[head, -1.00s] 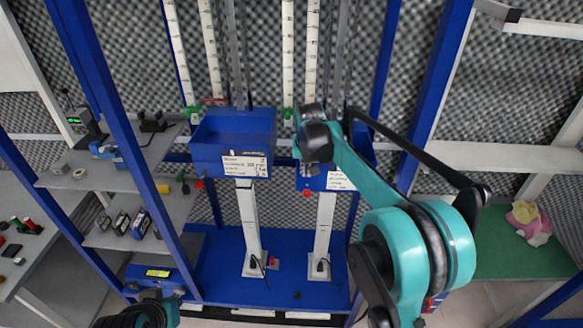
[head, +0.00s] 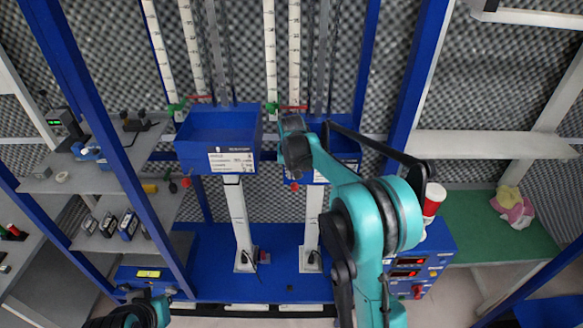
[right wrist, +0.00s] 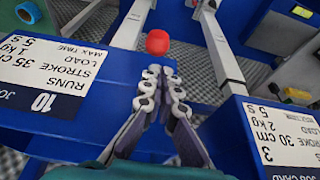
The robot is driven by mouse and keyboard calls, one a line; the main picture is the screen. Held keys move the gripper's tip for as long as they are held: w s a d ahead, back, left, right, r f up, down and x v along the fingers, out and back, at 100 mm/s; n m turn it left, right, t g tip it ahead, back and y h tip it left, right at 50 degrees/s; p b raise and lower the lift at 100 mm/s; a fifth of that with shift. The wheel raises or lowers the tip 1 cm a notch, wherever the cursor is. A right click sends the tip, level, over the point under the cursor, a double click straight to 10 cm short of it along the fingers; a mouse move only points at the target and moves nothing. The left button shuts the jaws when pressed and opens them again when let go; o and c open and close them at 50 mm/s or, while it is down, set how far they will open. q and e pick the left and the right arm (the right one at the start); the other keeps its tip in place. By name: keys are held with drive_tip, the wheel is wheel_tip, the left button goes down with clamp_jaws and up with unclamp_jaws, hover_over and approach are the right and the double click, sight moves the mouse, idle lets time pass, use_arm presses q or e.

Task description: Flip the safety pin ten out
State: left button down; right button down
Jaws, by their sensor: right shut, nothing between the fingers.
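My right gripper (right wrist: 168,85) is shut and empty in the right wrist view, its pale fingertips pressed together. A red rounded knob (right wrist: 158,42) shows just beyond the fingertips; I cannot tell whether they touch it. The card marked 10 (right wrist: 45,85) is on the blue box (right wrist: 85,125) left of the fingers. In the head view my right wrist (head: 293,145) is in front of the right-hand blue box (head: 345,140) and hides part of it; the fingers are not clear there. A small red knob (head: 294,187) shows below that box. My left gripper is out of view.
Another blue box (head: 215,140) stands to the left, with white posts (head: 238,225) below the boxes. A blue cabinet (head: 435,255) with red displays stands right of my arm. Grey shelves (head: 95,180) with small devices are at left. A green tabletop (head: 480,230) is at right.

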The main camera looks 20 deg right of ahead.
drive_tip(key=shift+x, duration=1.2)
drive_tip(key=shift+s+a+b, duration=0.25)
drive_tip(key=shift+s, duration=0.65)
drive_tip(key=shift+s+a+b, duration=0.2)
drive_tip(key=shift+s+a, duration=0.05)
drive_tip(key=shift+s, duration=0.6)
drive_tip(key=shift+r, duration=0.2)
drive_tip(key=p, duration=0.6)
approach(292, 186)
drive_tip(key=shift+v, duration=1)
drive_tip(key=shift+w, duration=0.1)
